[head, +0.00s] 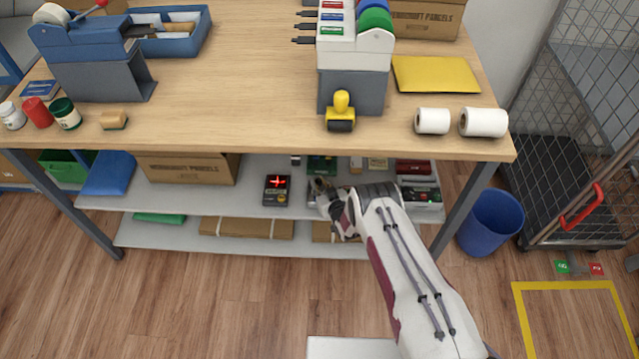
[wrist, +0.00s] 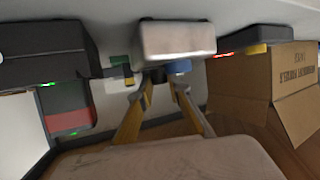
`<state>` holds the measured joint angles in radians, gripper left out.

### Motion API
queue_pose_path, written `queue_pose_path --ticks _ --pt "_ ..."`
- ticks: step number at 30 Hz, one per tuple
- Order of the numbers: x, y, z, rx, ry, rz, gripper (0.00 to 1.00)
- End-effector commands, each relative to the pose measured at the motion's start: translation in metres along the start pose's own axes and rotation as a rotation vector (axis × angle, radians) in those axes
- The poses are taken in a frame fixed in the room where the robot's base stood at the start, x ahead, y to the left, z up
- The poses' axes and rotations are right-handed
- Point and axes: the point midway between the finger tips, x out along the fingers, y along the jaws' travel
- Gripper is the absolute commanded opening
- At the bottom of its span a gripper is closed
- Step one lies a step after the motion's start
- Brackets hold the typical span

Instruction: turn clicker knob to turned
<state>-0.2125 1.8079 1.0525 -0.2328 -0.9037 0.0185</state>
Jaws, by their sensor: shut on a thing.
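A pale metal box (wrist: 175,38) stands on the shelf under the counter, and in the wrist view it is straight ahead of my gripper. A small dark knob (wrist: 158,75) shows at its front face, between my fingertips. My gripper (wrist: 164,86) is shut on this knob, one yellowish finger on each side. A blue part (wrist: 179,66) shows beside the knob. I cannot read the knob's angle or any mark on it. In the head view my gripper (head: 322,188) reaches to the shelf, and the arm and wrist hide the knob.
A black device with a red lit display (head: 277,189) stands left of my gripper in the head view. A device with a green light (head: 422,196) stands to the right. The tabletop (head: 230,60) is above my gripper. A lower shelf (head: 190,232) holds flat parcels.

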Motion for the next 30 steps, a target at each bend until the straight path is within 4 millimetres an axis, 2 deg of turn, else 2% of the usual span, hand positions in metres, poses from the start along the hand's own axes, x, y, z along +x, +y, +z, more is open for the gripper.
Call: queue_pose_path --ticks 30 --pt "0.0014 -0.007 0.0003 0.131 -0.017 0.316 0.0"
